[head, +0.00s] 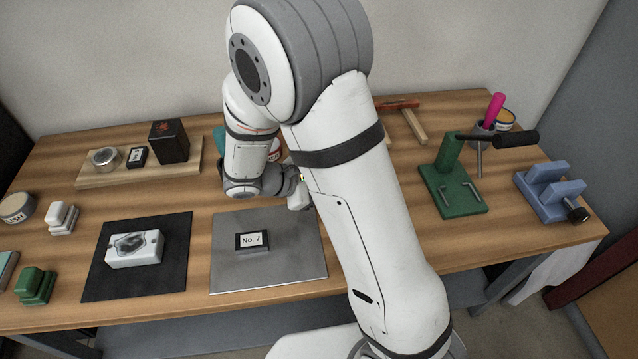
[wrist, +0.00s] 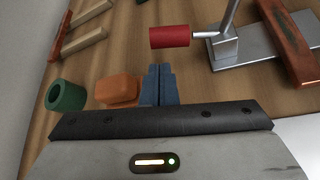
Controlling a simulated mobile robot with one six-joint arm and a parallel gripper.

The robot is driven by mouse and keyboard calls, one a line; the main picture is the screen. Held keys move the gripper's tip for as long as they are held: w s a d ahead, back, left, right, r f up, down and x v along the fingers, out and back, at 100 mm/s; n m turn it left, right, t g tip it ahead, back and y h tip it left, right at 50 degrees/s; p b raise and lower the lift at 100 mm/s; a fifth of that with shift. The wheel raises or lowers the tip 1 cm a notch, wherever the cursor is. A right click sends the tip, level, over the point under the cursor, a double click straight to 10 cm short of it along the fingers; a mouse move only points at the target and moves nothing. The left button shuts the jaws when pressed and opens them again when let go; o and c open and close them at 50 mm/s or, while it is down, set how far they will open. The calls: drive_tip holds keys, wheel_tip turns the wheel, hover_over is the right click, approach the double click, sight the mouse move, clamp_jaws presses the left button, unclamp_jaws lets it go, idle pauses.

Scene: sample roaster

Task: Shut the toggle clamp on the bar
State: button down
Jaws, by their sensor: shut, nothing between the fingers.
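The toggle clamp shows in the wrist view, at the upper right. Its red handle grip (wrist: 170,37) sits on a short metal rod that points left from a steel body (wrist: 223,47). A thin metal arm rises from the body and leaves the top of the picture. A reddish-brown bar (wrist: 290,42) lies across a grey metal plate (wrist: 262,50) to the right of the body. My gripper (wrist: 158,70) has its blue-grey fingers together and empty, below the red grip and apart from it. In the head view my arm hides the clamp and most of the gripper.
An orange block (wrist: 119,88) and a green cylinder (wrist: 66,96) are left of my fingers in the wrist view. In the head view, a green stand (head: 455,185) and a blue vise-like block (head: 553,191) are at right. A grey plate (head: 280,272) holds a "No. 7" block (head: 252,241).

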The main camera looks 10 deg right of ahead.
drive_tip(key=shift+x, duration=2.15)
drive_tip(key=shift+a+b, duration=0.2)
drive_tip(key=shift+b, duration=0.25)
